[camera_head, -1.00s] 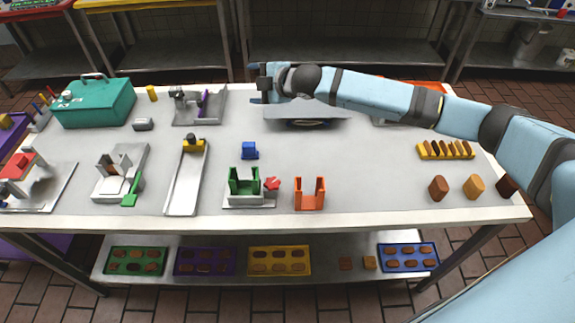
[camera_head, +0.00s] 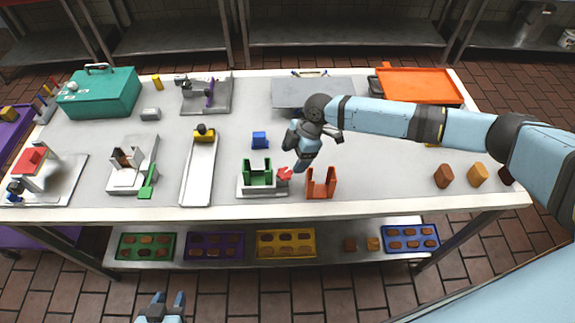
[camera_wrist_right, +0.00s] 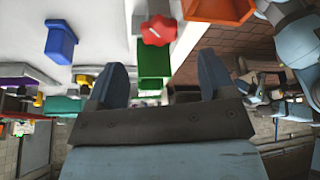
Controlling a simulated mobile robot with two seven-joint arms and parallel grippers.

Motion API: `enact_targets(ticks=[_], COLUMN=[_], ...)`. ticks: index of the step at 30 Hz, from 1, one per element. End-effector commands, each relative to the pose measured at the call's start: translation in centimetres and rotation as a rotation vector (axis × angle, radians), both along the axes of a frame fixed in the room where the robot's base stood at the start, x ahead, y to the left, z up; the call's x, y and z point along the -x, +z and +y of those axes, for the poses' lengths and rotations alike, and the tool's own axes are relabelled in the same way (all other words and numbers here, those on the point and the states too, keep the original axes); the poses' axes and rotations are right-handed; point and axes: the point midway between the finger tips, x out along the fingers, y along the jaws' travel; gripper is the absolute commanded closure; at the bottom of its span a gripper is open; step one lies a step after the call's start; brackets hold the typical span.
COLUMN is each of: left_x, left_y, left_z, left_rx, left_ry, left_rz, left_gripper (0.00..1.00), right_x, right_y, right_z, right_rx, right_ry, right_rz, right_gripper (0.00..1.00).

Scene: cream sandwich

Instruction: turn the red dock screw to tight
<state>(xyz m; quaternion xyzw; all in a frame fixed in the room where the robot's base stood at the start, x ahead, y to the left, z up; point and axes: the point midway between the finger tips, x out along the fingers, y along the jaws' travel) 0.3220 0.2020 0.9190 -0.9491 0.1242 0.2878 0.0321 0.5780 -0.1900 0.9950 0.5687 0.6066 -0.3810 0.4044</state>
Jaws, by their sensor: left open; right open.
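The red dock screw (camera_head: 284,174) is a red knob on the right side of the green dock (camera_head: 257,175), which stands on a pale base plate near the table's front edge. In the right wrist view the red screw (camera_wrist_right: 158,30) shows face-on with a pale line across it, beyond the fingers. My right gripper (camera_head: 296,165) is over the table just behind and above the screw; its fingertips are hard to make out from the head. In the right wrist view the right gripper (camera_wrist_right: 160,80) is open and empty. My left gripper (camera_head: 166,298) is open, low in front of the table.
An orange U-shaped holder (camera_head: 321,184) stands close to the right of the screw. A blue block (camera_head: 260,140) sits behind the dock. A long white tray (camera_head: 198,172) lies to the left.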

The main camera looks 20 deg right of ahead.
Motion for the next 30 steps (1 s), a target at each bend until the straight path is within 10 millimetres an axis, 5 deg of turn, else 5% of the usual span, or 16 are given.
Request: enact_targets(ticks=[9, 21, 27, 30], left_x=[-0.1, -0.9, -0.8, -0.6], left_y=[1.0, 1.3, 1.2, 1.0], left_z=[0.3, 0.0, 0.1, 0.2], left_rx=[0.000, 0.010, 0.009, 0.005], left_ry=[0.007, 0.019, 0.018, 0.016], left_rz=[0.000, -0.011, -0.008, -0.005], left_gripper=[0.57, 0.57, 0.57, 0.57], right_x=[0.1, 0.1, 0.1, 0.1], right_y=[-4.4, -5.2, -5.2, -5.2], right_z=[1.9, 2.1, 2.1, 2.1], right_rx=[0.000, 0.000, 0.000, 0.000], right_ry=[0.000, -0.001, -0.001, -0.001], right_rz=[-0.001, -0.002, -0.002, -0.003], right_gripper=[0.24, 0.24, 0.68, 0.73])
